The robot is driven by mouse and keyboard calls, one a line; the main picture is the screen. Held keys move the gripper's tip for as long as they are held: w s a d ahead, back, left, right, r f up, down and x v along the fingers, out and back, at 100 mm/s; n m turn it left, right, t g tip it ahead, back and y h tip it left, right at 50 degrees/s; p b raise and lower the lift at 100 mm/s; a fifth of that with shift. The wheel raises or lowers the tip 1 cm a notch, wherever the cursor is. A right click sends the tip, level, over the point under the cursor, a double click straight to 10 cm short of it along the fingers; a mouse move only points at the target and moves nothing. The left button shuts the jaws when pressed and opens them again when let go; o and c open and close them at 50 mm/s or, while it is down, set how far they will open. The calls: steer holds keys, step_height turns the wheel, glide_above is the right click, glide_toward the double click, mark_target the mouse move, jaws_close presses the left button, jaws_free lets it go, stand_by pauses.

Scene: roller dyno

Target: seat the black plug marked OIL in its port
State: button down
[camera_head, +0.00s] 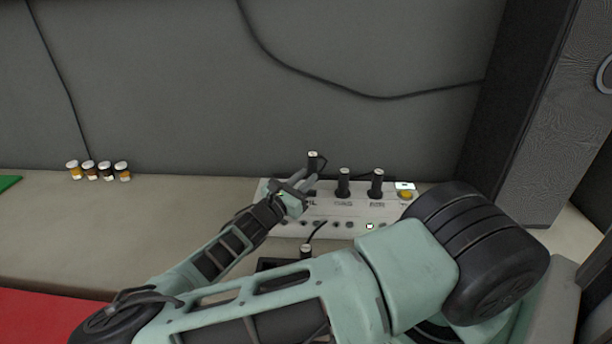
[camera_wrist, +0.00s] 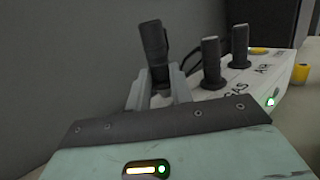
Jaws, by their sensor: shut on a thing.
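My gripper (camera_head: 304,180) is shut on a black plug (camera_head: 312,161) with a pale top, over the left end of a white panel box (camera_head: 330,228). In the wrist view the held plug (camera_wrist: 153,42) stands between the two grey fingers (camera_wrist: 160,90) and leans slightly. Its top is higher than the two other plugs' tops in the head view. My fingers hide its lower end, so I cannot tell whether it touches the port. The panel lettering below it is partly covered; "IL" shows. The port itself is hidden.
Two black plugs (camera_head: 343,183) (camera_head: 377,184) stand upright in the box to the right. A yellow button (camera_head: 405,195) is at its right end. Another black plug (camera_head: 306,250) is in front. Several small jars (camera_head: 105,170) stand far left. A grey wall rises behind.

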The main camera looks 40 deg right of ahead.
steer(key=f, duration=0.3)
steer(key=shift+s+d+f+n+y, duration=0.15)
steer(key=shift+s+f+n+y, duration=0.1)
steer(key=shift+f+n+y, duration=0.1)
steer(key=c, duration=1.2)
jaws_free()
steer(key=shift+w+f, duration=0.1)
steer(key=shift+o, duration=0.2)
steer(key=shift+a+f+b, duration=0.2)
steer(key=shift+a+b, duration=0.2)
steer(key=shift+a, duration=0.15)
steer(key=a+r+b, duration=0.1)
steer(key=a+b, duration=0.3)
steer(key=a, duration=1.1)
steer(key=shift+s+r+m+h, duration=0.2)
steer(key=shift+s+m+h, duration=0.05)
steer(key=shift+m+h, duration=0.2)
steer(key=shift+a, duration=0.1)
